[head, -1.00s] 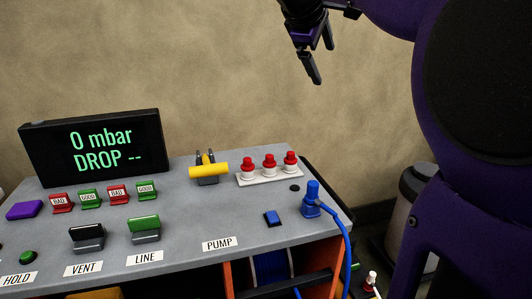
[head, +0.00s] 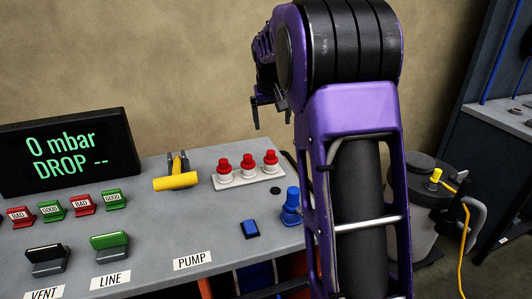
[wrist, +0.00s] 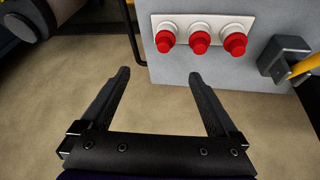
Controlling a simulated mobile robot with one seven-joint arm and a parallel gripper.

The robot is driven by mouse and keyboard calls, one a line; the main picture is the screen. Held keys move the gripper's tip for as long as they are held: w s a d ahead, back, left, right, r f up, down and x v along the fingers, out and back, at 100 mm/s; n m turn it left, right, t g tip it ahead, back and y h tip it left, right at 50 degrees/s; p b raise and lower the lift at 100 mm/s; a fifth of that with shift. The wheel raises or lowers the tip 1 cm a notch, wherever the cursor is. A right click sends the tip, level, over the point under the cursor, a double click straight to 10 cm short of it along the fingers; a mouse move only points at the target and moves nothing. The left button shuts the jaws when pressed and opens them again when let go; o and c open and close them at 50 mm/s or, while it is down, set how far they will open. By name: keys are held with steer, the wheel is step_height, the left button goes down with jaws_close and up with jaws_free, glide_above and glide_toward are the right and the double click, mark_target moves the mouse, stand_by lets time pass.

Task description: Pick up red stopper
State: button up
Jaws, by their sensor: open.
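Three red stoppers with white collars stand in a row on a white plate (head: 251,181) at the back right of the grey console. In the head view they are the left (head: 224,165), middle (head: 247,161) and right (head: 270,157) stoppers. The wrist view shows the same row (wrist: 200,42) near its top edge. My gripper (head: 270,112) is above and behind the row in the head view, partly hidden by my arm. In the wrist view my gripper (wrist: 159,76) is open and empty. Its fingers are apart from the stoppers, with bare floor or wall between them.
A yellow-handled clamp (head: 176,181) is left of the stopper plate. A blue plug (head: 291,207) and blue switch (head: 250,229) are in front of it. A dark display (head: 70,152) stands at the back left. A dark canister (head: 425,190) with a yellow hose is at right.

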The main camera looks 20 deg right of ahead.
mark_target(273, 151)
steer(key=shift+m+y, duration=0.4)
steer(key=shift+m, duration=0.3)
steer(key=x, duration=0.9)
steer(key=d+x, duration=0.1)
steer(key=x, duration=0.4)
steer(key=shift+w+f, duration=0.15)
steer(key=shift+w, duration=0.05)
steer(key=shift+a+x, duration=0.15)
steer(key=shift+x, duration=1.25)
steer(key=shift+a+x, duration=0.15)
steer(key=shift+x, duration=1.2)
steer(key=c, duration=1.4)
step_height(273, 151, up, 13)
steer(key=shift+s+p, duration=0.1)
steer(key=shift+p, duration=0.5)
steer(key=shift+a, duration=0.1)
